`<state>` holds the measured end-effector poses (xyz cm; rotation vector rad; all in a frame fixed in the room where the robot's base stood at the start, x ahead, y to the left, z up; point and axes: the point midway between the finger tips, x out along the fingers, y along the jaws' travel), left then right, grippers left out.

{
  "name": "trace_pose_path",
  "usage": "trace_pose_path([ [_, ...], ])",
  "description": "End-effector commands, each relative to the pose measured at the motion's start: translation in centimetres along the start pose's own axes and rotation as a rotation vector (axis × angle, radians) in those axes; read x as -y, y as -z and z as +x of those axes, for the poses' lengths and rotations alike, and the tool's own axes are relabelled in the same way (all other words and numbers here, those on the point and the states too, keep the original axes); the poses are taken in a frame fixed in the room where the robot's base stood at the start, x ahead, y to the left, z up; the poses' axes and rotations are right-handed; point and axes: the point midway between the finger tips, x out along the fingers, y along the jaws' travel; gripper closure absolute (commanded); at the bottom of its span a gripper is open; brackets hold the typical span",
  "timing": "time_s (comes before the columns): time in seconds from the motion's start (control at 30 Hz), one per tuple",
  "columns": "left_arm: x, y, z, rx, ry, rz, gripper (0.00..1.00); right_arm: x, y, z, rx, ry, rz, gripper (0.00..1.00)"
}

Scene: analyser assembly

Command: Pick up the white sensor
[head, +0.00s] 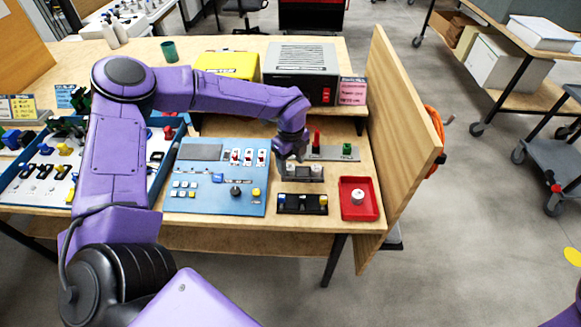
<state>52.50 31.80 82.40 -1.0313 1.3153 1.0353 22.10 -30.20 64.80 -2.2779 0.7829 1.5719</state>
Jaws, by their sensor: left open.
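A small white round piece (358,196) with a dark top sits in a red tray (346,210) at the right end of the table; it looks like the white sensor. My left gripper (299,172) points down over a small grey fixture (288,176), to the left of and behind the tray. It is open, and its fingertips are small and hard to make out. I cannot tell whether anything lies between them. My right gripper is out of view.
A black holder (290,208) with small coloured parts stands left of the tray. A blue control panel (208,205) lies further left. Behind are a grey power unit (303,62) and a yellow box (228,66). A tall wooden panel (401,130) closes the right side.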

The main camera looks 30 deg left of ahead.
Motion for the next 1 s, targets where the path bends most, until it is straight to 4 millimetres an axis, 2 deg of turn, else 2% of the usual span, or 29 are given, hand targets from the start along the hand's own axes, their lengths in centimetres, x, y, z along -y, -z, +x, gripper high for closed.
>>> trace_pose_path([
  [0.1, -0.1, -0.1, 1.0, 0.0, 0.0, -0.003, 0.37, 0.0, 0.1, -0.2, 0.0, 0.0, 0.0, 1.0],
  [0.3, -0.1, -0.2, 1.1, 0.0, 0.001, -0.003, 0.37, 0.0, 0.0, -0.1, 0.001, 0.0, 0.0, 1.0],
  [0.5, -0.1, -0.1, 1.1, 0.0, 0.001, -0.002, 1.0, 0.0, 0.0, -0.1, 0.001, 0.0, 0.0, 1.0],
  [0.83, -0.1, -0.1, 0.8, 0.001, 0.002, -0.002, 1.0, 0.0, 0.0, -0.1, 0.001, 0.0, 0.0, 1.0],
  [1.0, 0.0, -0.1, -1.5, 0.001, 0.005, -0.001, 1.0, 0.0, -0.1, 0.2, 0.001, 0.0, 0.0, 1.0],
])
